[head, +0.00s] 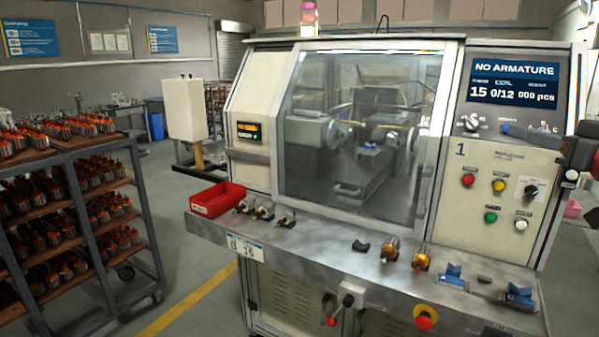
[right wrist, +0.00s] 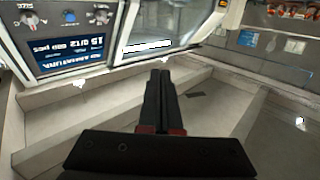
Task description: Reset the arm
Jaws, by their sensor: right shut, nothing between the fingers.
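My right gripper (head: 514,131) is at the right of the head view, in front of the machine's control panel below the screen. Its dark fingers point left and are closed together, holding nothing. In the right wrist view the closed fingers (right wrist: 162,82) show too, with red pads at their base and clear space around them. My left gripper and arm are not in view. The winding machine (head: 253,95) has its window door (head: 365,130) closed. Its screen (head: 514,85) reads NO ARMATURE.
On the front ledge (head: 330,243) lie a red bin (head: 217,199), several bare armatures (head: 263,210), two copper-wound armatures (head: 421,258) and blue holders (head: 519,298). A red-and-yellow stop button (head: 425,320) is below. A rack (head: 85,200) of armatures stands left; the floor between is free.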

